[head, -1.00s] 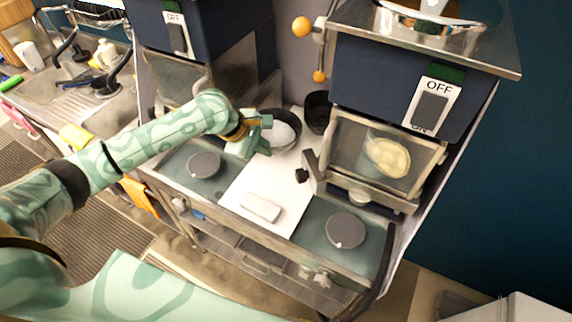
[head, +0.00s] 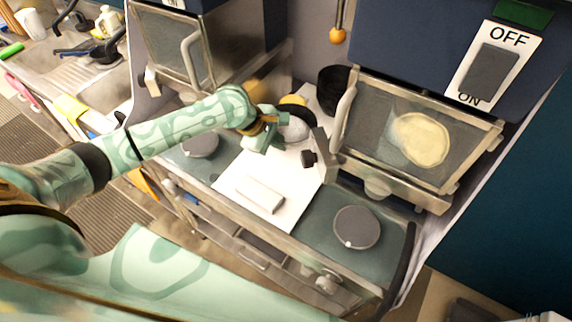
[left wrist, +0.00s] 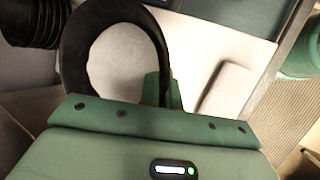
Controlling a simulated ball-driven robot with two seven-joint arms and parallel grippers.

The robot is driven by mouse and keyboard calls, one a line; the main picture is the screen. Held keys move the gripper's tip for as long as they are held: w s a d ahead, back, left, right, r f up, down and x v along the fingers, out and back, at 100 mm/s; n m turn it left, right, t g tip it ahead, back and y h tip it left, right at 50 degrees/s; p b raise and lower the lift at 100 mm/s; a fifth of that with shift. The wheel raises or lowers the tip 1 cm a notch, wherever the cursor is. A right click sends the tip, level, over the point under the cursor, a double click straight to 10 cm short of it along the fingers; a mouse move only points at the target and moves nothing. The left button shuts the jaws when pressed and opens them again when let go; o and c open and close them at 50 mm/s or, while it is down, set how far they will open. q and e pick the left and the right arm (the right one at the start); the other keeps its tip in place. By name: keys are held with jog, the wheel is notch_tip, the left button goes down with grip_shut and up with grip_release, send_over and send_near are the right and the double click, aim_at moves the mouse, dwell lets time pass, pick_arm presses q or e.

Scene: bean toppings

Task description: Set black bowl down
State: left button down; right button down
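The black bowl (head: 298,110) is at the back of the white board (head: 292,188), with pale contents; in the head view my left gripper partly hides it. In the left wrist view the bowl's dark rim (left wrist: 74,60) curves around the pale contents. My left gripper (head: 268,133) is at the bowl's near-left side. In the left wrist view its green fingers (left wrist: 163,90) stand on either side of the rim and look closed on it. Whether the bowl's base touches the board is hidden. My right gripper is out of view.
A black ribbed container (head: 332,88) stands just behind the bowl. A pale block (head: 260,195) lies on the front of the board. A round dark knob-like disc (head: 356,227) is at right. A machine with a glass door (head: 415,135) rises close on the right. The board's middle is clear.

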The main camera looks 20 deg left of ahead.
pick_arm(q)
notch_tip(320, 180, down, 10)
jog(key=shift+s+f+b, duration=0.1)
jog(key=shift+s+b, duration=0.05)
jog(key=shift+b, duration=0.9)
jog(key=c, duration=1.6)
grip_release()
jog(key=p+v, duration=0.2)
jog(key=v, duration=1)
jog(key=shift+p, duration=0.3)
